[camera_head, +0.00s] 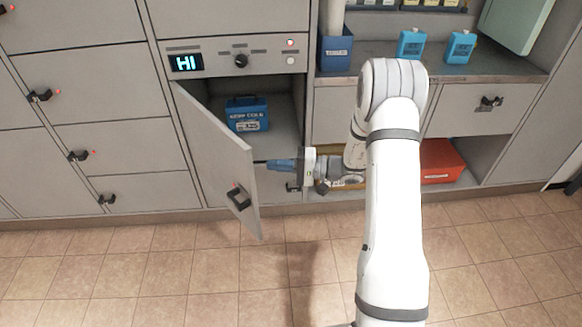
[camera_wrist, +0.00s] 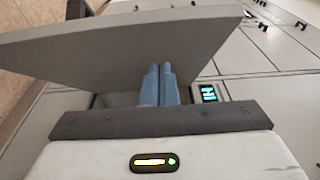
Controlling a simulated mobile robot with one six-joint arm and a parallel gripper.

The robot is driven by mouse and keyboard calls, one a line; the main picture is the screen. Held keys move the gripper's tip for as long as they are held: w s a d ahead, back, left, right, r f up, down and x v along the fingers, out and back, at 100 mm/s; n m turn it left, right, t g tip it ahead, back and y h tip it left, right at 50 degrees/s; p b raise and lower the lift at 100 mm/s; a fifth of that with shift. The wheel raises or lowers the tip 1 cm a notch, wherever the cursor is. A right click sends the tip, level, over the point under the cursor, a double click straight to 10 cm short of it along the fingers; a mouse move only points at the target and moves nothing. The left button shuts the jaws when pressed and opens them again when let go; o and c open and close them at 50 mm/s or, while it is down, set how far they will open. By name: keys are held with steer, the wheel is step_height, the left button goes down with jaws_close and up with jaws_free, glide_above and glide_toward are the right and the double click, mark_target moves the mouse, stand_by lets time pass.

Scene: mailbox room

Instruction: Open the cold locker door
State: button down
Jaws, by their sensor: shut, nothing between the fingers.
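The cold locker door (camera_head: 215,160) is a grey panel hinged at its left side, and it stands part-way open, swung out toward me. Its dark handle (camera_head: 239,197) with a small red light is on the outer face near the free edge. My gripper (camera_head: 270,164) is shut and empty, with its blue fingers pointing left near the door's inner side by the free edge. In the wrist view the shut fingers (camera_wrist: 158,82) are in front of the door panel (camera_wrist: 130,45); I cannot tell whether they touch it. Inside the locker is a blue box (camera_head: 247,114) with a white label.
A control panel (camera_head: 235,60) with a lit display reading "HI" and a knob is above the opening. Other closed lockers (camera_head: 85,85) are on the left. A counter (camera_head: 440,68) with blue containers and an orange bin (camera_head: 440,162) are on the right. The tiled floor (camera_head: 150,270) in front is clear.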

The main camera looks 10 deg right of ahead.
steer(key=shift+s+a, duration=0.55)
steer(key=shift+a, duration=0.3)
steer(key=shift+s+a, duration=0.55)
steer(key=shift+a, duration=0.3)
